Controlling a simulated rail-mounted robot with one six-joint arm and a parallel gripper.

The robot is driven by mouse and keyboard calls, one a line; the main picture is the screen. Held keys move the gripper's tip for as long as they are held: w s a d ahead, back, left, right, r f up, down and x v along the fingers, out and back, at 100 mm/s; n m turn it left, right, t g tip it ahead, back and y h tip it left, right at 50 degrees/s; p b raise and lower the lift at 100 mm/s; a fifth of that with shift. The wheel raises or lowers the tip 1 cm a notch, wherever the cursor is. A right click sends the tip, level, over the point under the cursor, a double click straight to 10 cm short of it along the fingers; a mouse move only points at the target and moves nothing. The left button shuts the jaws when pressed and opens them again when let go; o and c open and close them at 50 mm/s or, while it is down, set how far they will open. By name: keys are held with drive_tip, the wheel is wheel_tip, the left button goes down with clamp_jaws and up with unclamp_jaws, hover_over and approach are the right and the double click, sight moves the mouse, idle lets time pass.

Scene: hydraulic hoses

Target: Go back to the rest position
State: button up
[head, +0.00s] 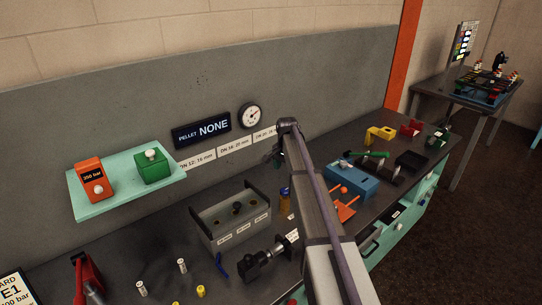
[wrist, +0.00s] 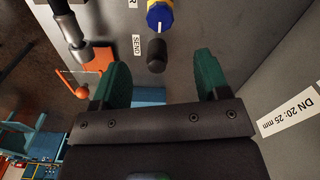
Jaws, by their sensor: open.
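My gripper (wrist: 162,70) shows in the wrist view with its two green fingers apart and nothing held between them. In the head view the gripper (head: 275,158) is small and partly hidden by my arm, near the wall above the workbench (head: 330,165). A black rounded piece (wrist: 156,55) shows between and beyond the fingers in the wrist view, beside a blue and yellow part (wrist: 160,16). I cannot tell their distance from the fingertips.
A mint shelf (head: 125,200) on the wall carries an orange box (head: 93,178) and a green box (head: 151,167). A grey box (head: 234,222), a black machine (head: 262,262) and a blue block (head: 350,181) stand on the bench. A second table (head: 450,98) stands at the far right.

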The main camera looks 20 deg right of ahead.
drive_tip(key=s+a+f+n+b, duration=0.1)
drive_tip(key=s+a+n, duration=0.2)
drive_tip(key=s+a, duration=0.3)
drive_tip(key=s+a+f+n+b, duration=0.1)
drive_tip(key=s+a+n, duration=0.3)
drive_tip(key=s, duration=1.3)
drive_tip(key=s+a+f+n+b, duration=0.1)
drive_tip(key=s+a+n, duration=0.3)
drive_tip(key=s+a, duration=0.5)
drive_tip(key=shift+s+f, duration=0.2)
drive_tip(key=shift+s, duration=1.05)
